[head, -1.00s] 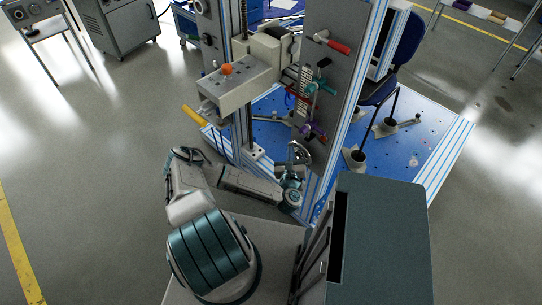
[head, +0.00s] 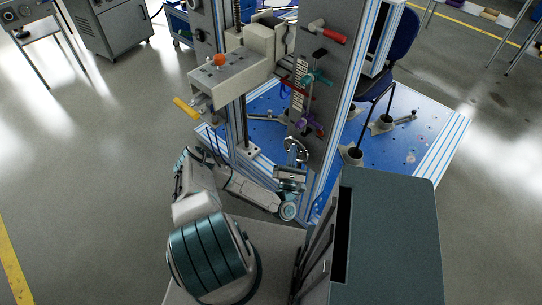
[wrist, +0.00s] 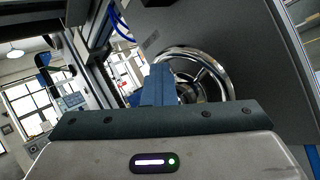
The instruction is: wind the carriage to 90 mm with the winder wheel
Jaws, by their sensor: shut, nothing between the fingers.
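The chrome winder wheel (head: 302,146) is low on the front of the grey upright panel in the head view. It fills the middle of the wrist view, its spokes and rim (wrist: 221,65) clear to the right of my fingers. My gripper (wrist: 160,74) is shut and empty, its blue fingers together in front of the wheel's left part, hiding some rim and hub. I cannot tell whether they touch it. In the head view my gripper (head: 291,170) is just below the wheel. A grey block with an orange knob (head: 205,76), apparently the carriage, is on the column; its reading is illegible.
Red (head: 331,36), teal (head: 318,77) and purple (head: 312,124) handles stick out of the panel (head: 331,72) above the wheel. A yellow handle (head: 186,107) juts left from the block. A blue base plate (head: 418,138) and a chair (head: 398,45) are behind.

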